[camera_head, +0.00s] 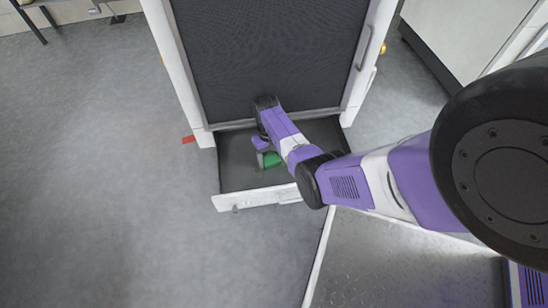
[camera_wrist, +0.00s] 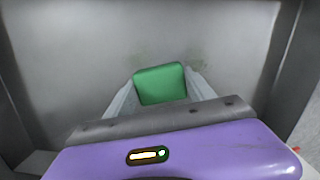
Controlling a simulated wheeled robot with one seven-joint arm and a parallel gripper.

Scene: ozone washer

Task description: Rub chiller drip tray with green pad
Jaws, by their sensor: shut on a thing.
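The green pad (camera_wrist: 160,84) is held between the two fingers of my gripper (camera_wrist: 158,90) in the wrist view. In the head view the pad (camera_head: 272,160) shows as a small green patch at my gripper (camera_head: 266,157), low inside the drip tray. The chiller drip tray (camera_head: 236,178) is a dark, shallow tray at the foot of the chiller, with a white front edge. In the wrist view the tray floor (camera_wrist: 90,50) is grey, with faint greenish-brown smudges near the pad's upper edge and to its right. I cannot tell whether the pad touches the floor.
The chiller (camera_head: 265,50) with its dark mesh front and white frame rises behind the tray. A metal plate-like surface (camera_head: 400,265) is at the lower right. The grey floor (camera_head: 90,180) on the left is clear.

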